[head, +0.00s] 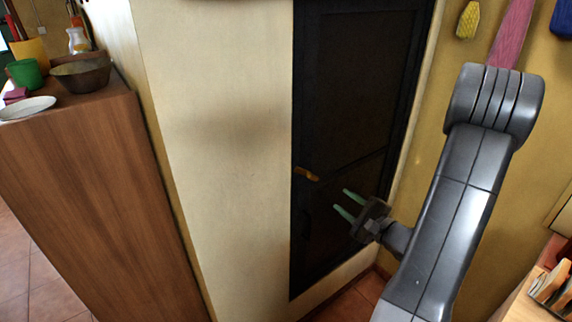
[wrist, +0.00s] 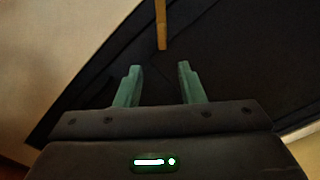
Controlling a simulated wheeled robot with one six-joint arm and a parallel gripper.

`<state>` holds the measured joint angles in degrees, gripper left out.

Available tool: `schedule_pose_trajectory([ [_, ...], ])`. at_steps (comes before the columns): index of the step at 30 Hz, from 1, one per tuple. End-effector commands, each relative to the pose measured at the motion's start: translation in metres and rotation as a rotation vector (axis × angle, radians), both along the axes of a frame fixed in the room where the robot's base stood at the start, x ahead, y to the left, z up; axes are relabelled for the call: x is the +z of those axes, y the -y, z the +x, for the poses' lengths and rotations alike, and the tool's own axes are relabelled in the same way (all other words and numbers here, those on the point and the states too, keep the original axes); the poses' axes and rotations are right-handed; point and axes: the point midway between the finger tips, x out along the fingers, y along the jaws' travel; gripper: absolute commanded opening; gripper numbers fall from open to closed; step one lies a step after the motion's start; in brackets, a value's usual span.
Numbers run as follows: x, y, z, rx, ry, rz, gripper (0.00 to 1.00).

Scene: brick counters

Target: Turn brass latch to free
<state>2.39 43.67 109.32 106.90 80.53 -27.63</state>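The brass latch (head: 306,174) is a small bar on the left side of a dark door (head: 350,90), tilted slightly down to the right in the head view. In the wrist view the latch (wrist: 162,28) shows as a narrow upright bar at the top, beyond the fingertips and between their lines. My gripper (head: 345,202) is open and empty, with two green fingers apart, to the lower right of the latch. The fingers (wrist: 158,75) do not appear to touch the latch. The latch's far end is cut off in the wrist view.
A cream wall (head: 215,130) stands left of the door. A wooden counter (head: 85,160) at the left holds a green cup (head: 25,73), a bowl (head: 82,72) and a white plate (head: 27,108). A yellow wall with hanging items is at the right, behind my arm.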

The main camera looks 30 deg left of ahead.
Motion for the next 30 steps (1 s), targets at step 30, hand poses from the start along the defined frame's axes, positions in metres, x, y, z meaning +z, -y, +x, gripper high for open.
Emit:
schedule_pose_trajectory([
  [30,0.001,-0.126,0.052,-0.014,-0.017,0.024,0.35],
])
